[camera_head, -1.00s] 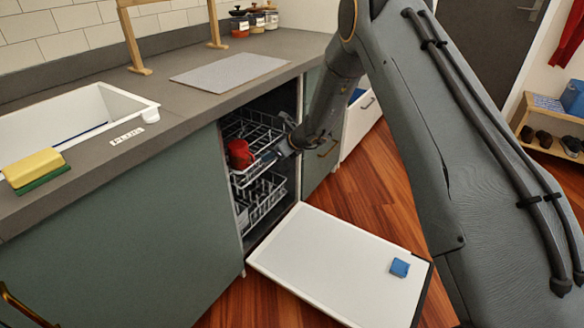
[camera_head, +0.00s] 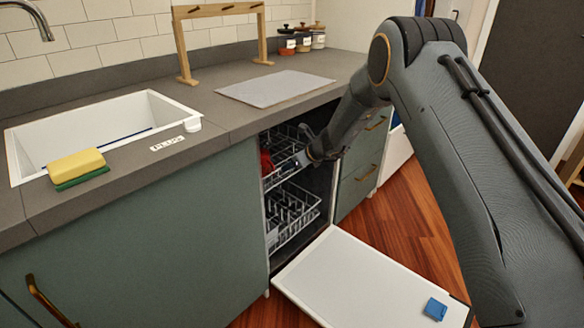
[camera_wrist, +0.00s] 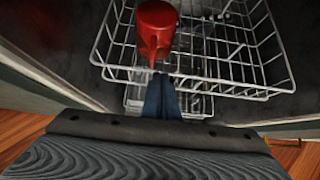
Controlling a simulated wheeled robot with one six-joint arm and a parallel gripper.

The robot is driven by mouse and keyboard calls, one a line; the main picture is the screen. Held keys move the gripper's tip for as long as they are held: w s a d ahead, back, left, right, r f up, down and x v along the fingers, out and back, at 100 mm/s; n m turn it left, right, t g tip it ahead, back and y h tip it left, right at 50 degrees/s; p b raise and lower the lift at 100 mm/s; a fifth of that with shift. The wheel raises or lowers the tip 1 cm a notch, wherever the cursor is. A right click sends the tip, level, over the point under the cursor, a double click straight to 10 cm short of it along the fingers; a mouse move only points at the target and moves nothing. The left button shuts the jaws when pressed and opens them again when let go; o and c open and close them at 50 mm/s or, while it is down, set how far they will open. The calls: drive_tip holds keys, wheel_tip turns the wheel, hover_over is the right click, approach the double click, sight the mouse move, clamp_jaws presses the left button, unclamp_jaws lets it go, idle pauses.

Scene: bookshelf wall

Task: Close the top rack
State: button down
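The top rack (camera_head: 283,168) is a wire basket in the open dishwasher under the counter. It also fills the upper part of the wrist view (camera_wrist: 222,78). A red mug (camera_wrist: 155,28) sits in it near the front; in the head view only part of the mug (camera_head: 266,162) shows past the cabinet edge. My gripper (camera_head: 303,159) is at the rack's front side. In the wrist view its two blue fingers (camera_wrist: 161,88) are together with nothing seen between them, and their tips overlap the front rim. I cannot tell whether they touch it.
The lower rack (camera_head: 292,218) is below, inside the dishwasher. The dishwasher door (camera_head: 360,280) is folded down flat with a blue block (camera_head: 435,309) on it. Green cabinets (camera_head: 150,230) flank the left, drawers (camera_head: 360,172) the right. Wooden floor is clear at right.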

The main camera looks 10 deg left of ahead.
drive_tip(key=shift+a+r, duration=0.2)
drive_tip(key=shift+a, duration=0.1)
drive_tip(key=shift+d, duration=0.1)
